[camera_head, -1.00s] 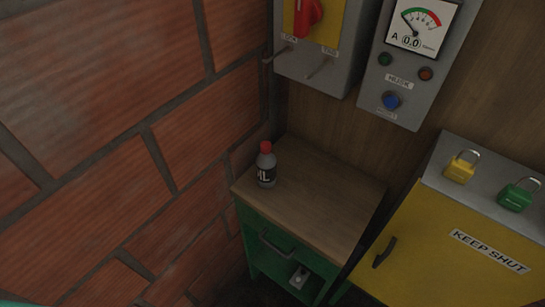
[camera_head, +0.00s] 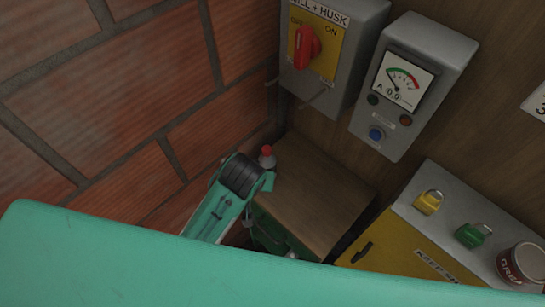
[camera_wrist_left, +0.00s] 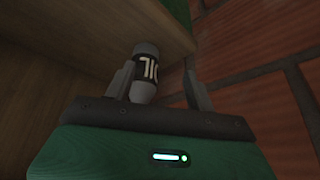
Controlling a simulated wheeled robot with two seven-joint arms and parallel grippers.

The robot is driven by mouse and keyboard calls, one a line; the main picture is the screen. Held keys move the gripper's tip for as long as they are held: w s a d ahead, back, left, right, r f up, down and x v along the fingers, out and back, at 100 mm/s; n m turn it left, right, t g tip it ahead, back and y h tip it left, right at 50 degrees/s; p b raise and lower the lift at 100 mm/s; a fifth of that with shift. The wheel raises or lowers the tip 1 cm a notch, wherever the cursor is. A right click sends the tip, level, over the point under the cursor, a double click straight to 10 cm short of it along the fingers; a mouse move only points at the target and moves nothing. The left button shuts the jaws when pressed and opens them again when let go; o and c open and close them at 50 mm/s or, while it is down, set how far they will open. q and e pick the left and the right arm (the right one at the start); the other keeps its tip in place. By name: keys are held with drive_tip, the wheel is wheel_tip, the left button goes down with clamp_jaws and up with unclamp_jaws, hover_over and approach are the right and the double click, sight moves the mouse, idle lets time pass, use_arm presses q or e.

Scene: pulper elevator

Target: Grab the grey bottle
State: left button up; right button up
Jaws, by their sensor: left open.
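The grey bottle (camera_head: 267,161) with a red cap stands on the wooden top of the small green cabinet (camera_head: 312,190), near the brick wall. My left arm partly covers it in the head view. In the left wrist view the grey bottle (camera_wrist_left: 148,69) shows its black label with pale letters; its red cap is not seen there. My left gripper (camera_wrist_left: 158,82) is open, with one finger on each side of the bottle. I cannot tell whether a finger touches it. The left fingers are hidden in the head view. My right gripper is not in view.
A brick wall (camera_head: 110,120) rises close on the left. A grey switch box (camera_head: 345,60) with a red knob and a meter box (camera_head: 408,85) hang above. A yellow cabinet (camera_head: 390,243) at the right bears a yellow padlock, a green padlock and a tin. The wooden top right of the bottle is clear.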

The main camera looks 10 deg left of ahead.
sight(266, 151)
use_arm(q)
drive_tip(key=w+d+r+n+t+p, duration=0.1)
drive_tip(key=w+d+r+n, duration=0.15)
drive_tip(key=r, duration=0.95)
drive_tip(key=shift+m+y, duration=0.35)
drive_tip(key=shift+y, duration=0.05)
drive_tip(key=p+x, duration=0.1)
drive_tip(key=x, duration=0.2)
drive_tip(key=p+x, duration=0.1)
drive_tip(key=x, duration=0.3)
drive_tip(key=shift+d+f, duration=0.2)
drive_tip(key=shift+f, duration=0.15)
drive_tip(key=shift+w+f+p, duration=0.3)
drive_tip(key=shift+f+p, duration=0.05)
drive_tip(key=shift+p, duration=0.35)
drive_tip(key=p+x, duration=0.1)
drive_tip(key=x, duration=0.2)
drive_tip(key=shift+w+p, duration=0.15)
drive_tip(key=shift+p, duration=0.2)
drive_tip(key=shift+w+f, duration=0.25)
drive_tip(key=shift+f, duration=0.3)
clamp_jaws()
